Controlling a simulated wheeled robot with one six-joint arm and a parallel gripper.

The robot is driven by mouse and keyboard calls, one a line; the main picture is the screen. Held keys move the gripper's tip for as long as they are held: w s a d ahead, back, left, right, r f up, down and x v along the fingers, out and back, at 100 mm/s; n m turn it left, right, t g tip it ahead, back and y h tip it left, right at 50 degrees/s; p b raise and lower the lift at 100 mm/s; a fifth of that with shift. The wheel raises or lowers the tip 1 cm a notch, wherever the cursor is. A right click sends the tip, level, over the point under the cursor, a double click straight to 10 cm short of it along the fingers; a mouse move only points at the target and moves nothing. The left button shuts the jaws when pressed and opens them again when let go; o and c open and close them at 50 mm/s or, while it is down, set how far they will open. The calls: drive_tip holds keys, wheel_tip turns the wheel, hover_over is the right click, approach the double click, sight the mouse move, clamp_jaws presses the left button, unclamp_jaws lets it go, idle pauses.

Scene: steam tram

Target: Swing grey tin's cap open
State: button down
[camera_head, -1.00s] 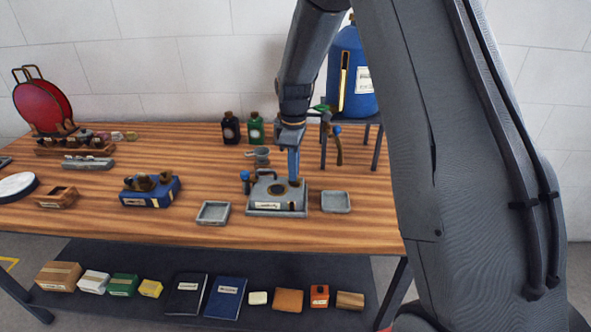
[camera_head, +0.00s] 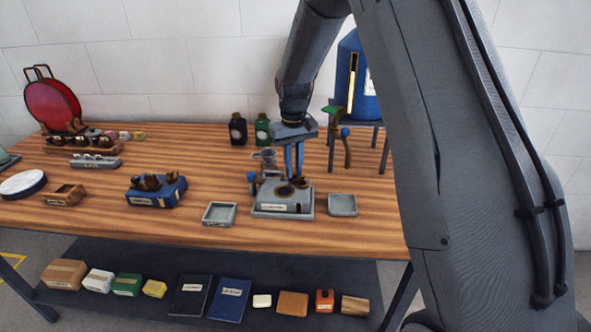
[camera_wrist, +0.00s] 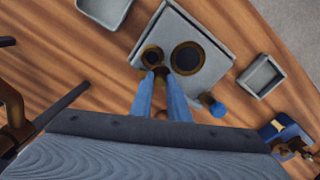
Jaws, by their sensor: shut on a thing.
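The grey tin (camera_head: 270,207) is a squat grey box with a pale label, standing on the wooden table. On its top in the wrist view are a larger dark round with a brass rim (camera_wrist: 187,58) and a smaller brass-rimmed round (camera_wrist: 151,57) beside it. The smaller one seems to be the cap; the fingers partly hide it, so how far it is swung is unclear. My gripper (camera_head: 294,174) points down over the tin. Its blue fingertips (camera_wrist: 157,73) are close together, shut on the brass cap piece. A blue knob (camera_wrist: 217,110) sticks out at the tin's side.
Two shallow grey trays stand close by, one left (camera_head: 219,213) and one right (camera_head: 342,204) of the tin. A blue box (camera_head: 155,196) stands further left. Two bottles (camera_head: 238,130) and a stand with a blue tank (camera_head: 352,80) are behind. Table is clear in front.

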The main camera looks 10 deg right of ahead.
drive_tip(key=m, duration=0.2)
drive_tip(key=w+m, duration=0.1)
drive_tip(key=m, duration=0.1)
drive_tip(key=shift+w+m, duration=0.15)
drive_tip(key=shift+m, duration=0.15)
drive_tip(key=m, duration=0.3)
drive_tip(key=w+m+b, duration=0.1)
drive_tip(key=shift+d+m, duration=0.3)
drive_tip(key=shift+w, duration=0.1)
drive_tip(key=c, duration=1.7)
unclamp_jaws()
drive_tip(key=shift+r, duration=0.1)
wheel_tip(320, 180, up, 8)
drive_tip(key=shift+f+b, duration=0.15)
drive_tip(key=shift+b, duration=0.95)
